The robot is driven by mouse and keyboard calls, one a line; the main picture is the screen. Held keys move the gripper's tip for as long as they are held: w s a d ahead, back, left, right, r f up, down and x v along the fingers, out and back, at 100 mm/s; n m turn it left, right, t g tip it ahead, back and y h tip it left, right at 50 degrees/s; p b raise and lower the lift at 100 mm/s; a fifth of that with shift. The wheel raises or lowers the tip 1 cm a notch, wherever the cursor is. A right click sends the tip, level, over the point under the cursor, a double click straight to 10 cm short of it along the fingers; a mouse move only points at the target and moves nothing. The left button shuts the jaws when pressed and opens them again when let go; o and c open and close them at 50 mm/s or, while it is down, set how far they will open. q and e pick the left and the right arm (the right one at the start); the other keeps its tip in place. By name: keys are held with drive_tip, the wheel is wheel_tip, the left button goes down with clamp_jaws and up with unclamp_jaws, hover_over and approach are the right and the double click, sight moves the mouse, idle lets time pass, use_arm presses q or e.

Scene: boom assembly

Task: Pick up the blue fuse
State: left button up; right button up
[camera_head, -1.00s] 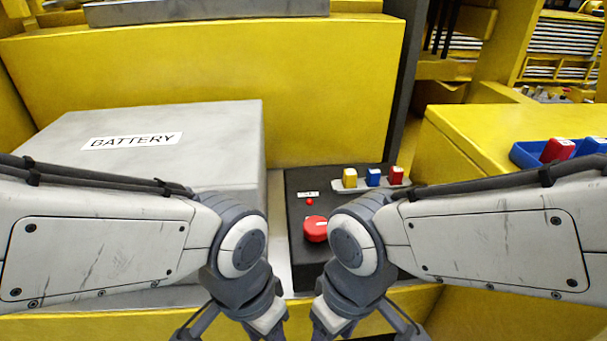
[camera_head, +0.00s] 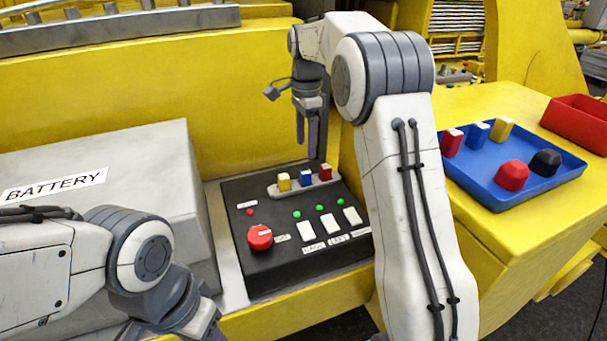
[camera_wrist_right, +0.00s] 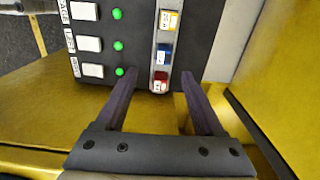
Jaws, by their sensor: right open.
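A blue fuse (camera_head: 305,179) stands in the fuse holder on the black panel (camera_head: 262,278), between a yellow fuse (camera_head: 284,182) and a red fuse (camera_head: 325,172). The right wrist view shows this blue fuse (camera_wrist_right: 165,54) beyond the red fuse (camera_wrist_right: 159,82). My right gripper (camera_head: 306,143) is open and empty, pointing down above the holder; in its wrist view the red fuse appears between the fingers. A second blue fuse (camera_head: 479,131) lies in the blue tray (camera_head: 497,203) at the right. My left gripper (camera_head: 212,328) is partly cut off at the bottom edge.
The panel has a red knob (camera_head: 260,237), green lights and white switches. The grey battery box (camera_head: 120,155) stands left of it, with a yellow wall behind. The blue tray also holds red, yellow and black parts. A red bin (camera_head: 578,122) stands beyond it.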

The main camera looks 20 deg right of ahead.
hover_over(305, 171)
drive_tip(key=f, duration=0.3)
drive_tip(key=f+p, duration=0.1)
drive_tip(key=f, duration=0.1)
drive_tip(key=shift+s+d, duration=0.1)
drive_tip(key=shift+s, duration=0.2)
drive_tip(key=f+p, duration=0.2)
drive_tip(key=f, duration=0.2)
drive_tip(key=shift+w+f, duration=0.15)
drive_tip(key=shift+w, duration=0.05)
drive_tip(key=shift+f, duration=0.5)
clamp_jaws()
